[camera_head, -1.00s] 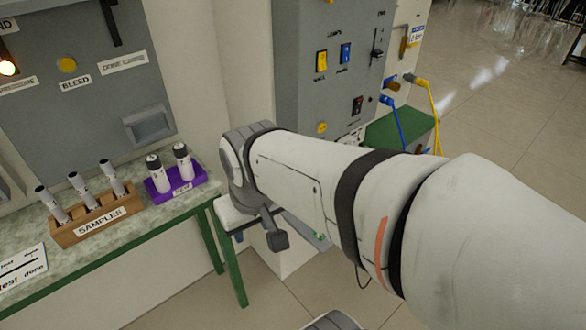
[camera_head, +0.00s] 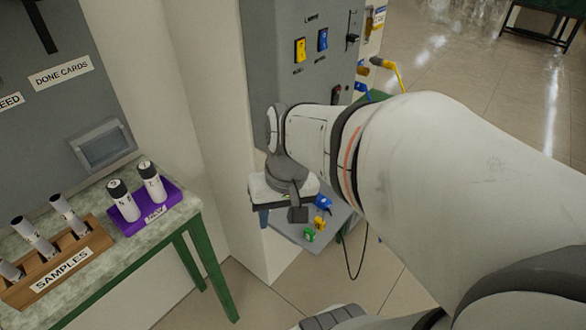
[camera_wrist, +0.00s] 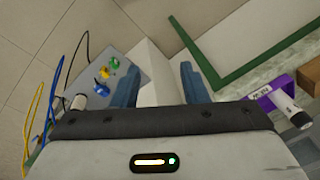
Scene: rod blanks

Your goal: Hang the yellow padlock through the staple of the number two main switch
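The yellow padlock (camera_head: 320,222) lies on a grey shelf (camera_head: 292,231) below the cabinet, between a blue padlock (camera_head: 323,201) and a green padlock (camera_head: 309,234). In the wrist view the yellow padlock (camera_wrist: 105,72) is left of my gripper (camera_wrist: 158,78). The gripper's two blue fingers are wide apart with nothing between them. In the head view the wrist hides most of the gripper, beside the shelf. A black lever switch (camera_head: 352,38) is on the grey cabinet (camera_head: 280,45). I cannot tell whether it is number two, and I cannot make out its staple.
A green-framed bench (camera_head: 205,262) at the left holds a wooden SAMPLES rack (camera_head: 75,262) and a purple holder (camera_head: 170,205) with two white cylinders. Blue and yellow cables (camera_wrist: 40,120) hang at the left of the wrist view. Floor is open at the right.

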